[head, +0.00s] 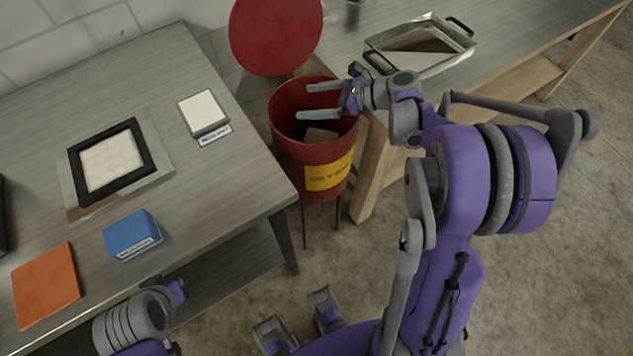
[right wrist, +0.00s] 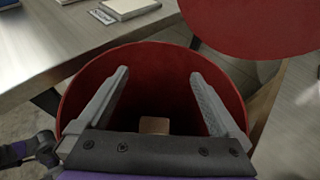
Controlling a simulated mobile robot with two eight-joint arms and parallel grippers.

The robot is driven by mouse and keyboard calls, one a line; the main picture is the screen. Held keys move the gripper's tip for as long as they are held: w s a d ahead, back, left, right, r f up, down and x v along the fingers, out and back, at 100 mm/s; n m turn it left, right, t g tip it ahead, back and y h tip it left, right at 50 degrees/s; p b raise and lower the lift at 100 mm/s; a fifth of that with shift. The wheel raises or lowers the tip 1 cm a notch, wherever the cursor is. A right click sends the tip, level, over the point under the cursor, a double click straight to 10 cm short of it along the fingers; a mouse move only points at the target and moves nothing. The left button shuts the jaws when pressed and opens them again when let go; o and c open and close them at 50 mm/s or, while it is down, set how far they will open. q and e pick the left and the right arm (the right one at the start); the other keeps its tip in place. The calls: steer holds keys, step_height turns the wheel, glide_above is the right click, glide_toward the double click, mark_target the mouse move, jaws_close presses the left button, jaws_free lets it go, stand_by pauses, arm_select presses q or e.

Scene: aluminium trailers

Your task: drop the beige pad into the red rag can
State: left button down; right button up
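The red rag can (head: 313,160) stands between the two tables with its round red lid (head: 275,35) raised behind it. A beige pad (head: 320,135) lies inside the can, partly hidden by the rim and my gripper. The pad also shows deep in the can in the right wrist view (right wrist: 154,126). My right gripper (head: 304,101) is over the can's mouth, fingers spread with nothing between them. In the right wrist view its fingers (right wrist: 160,85) are apart above the pad. My left arm shows at the bottom left; its fingertips are not clearly seen.
The left table holds a black frame (head: 146,151) with a light panel, a white labelled pad (head: 202,110), a blue box (head: 132,235) and an orange square (head: 46,285). A metal tray (head: 440,42) sits on the right table (head: 520,25). Bare floor lies in front.

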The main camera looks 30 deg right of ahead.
steer(key=v, duration=1)
steer(key=shift+s+d+r, duration=0.2)
steer(key=shift+s+d, duration=0.05)
